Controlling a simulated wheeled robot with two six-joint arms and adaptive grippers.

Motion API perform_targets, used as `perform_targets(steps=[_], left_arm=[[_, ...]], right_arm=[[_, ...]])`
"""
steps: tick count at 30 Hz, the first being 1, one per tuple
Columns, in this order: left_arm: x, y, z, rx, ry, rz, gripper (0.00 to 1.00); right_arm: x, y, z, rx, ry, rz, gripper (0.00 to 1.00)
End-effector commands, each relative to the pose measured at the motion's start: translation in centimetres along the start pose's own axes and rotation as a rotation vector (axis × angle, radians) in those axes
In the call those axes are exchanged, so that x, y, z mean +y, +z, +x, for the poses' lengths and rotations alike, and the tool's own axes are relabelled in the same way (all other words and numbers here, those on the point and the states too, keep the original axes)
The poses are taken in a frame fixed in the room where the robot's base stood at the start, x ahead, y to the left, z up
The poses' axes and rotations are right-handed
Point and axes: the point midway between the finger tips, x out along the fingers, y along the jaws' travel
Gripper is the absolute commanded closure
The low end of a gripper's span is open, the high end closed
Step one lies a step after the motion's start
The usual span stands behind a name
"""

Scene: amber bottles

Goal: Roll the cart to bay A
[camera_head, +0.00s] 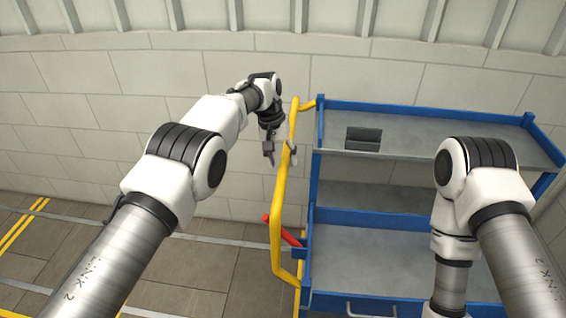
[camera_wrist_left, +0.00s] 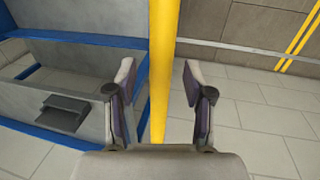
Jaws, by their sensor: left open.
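The cart has a blue frame, with its top shelf (camera_head: 440,135) and lower shelf (camera_head: 370,258) grey, and stands against the wall at the right in the head view. Its yellow handle (camera_head: 279,215) rises on its left end. My left gripper (camera_head: 280,155) is at the upper part of this handle. In the left wrist view, the open fingers (camera_wrist_left: 160,75) stand either side of the yellow bar (camera_wrist_left: 162,40), with gaps visible on both sides. My right arm reaches down in front of the cart; its gripper is out of view. No bay label shows.
A dark grey box (camera_head: 363,138) sits on the top shelf. A red lever (camera_head: 282,230) sticks out at the cart's lower left. Yellow floor lines (camera_head: 22,224) mark the far left. The tiled floor left of the cart looks clear; a block wall (camera_head: 140,75) closes the back.

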Motion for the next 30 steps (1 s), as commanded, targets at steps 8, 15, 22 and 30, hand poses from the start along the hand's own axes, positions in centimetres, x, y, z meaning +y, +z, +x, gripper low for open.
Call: perform_targets(steps=[8,15,22,30], left_arm=[[0.1,-0.2,-7.6,0.007,0.001,0.000,0.48],[0.0,-0.1,-9.9,0.002,0.000,0.000,0.48],[0.0,-0.1,-10.1,0.001,0.000,-0.001,0.48],[-2.2,-0.5,-10.6,0.013,-0.013,-0.042,0.48]], right_arm=[[0.0,0.0,0.0,0.000,0.000,0.000,0.60],[0.0,0.0,0.0,0.000,0.000,0.000,0.60],[0.0,0.0,0.0,0.000,0.000,0.000,0.60],[0.0,0.0,0.1,0.000,0.000,0.000,0.60]])
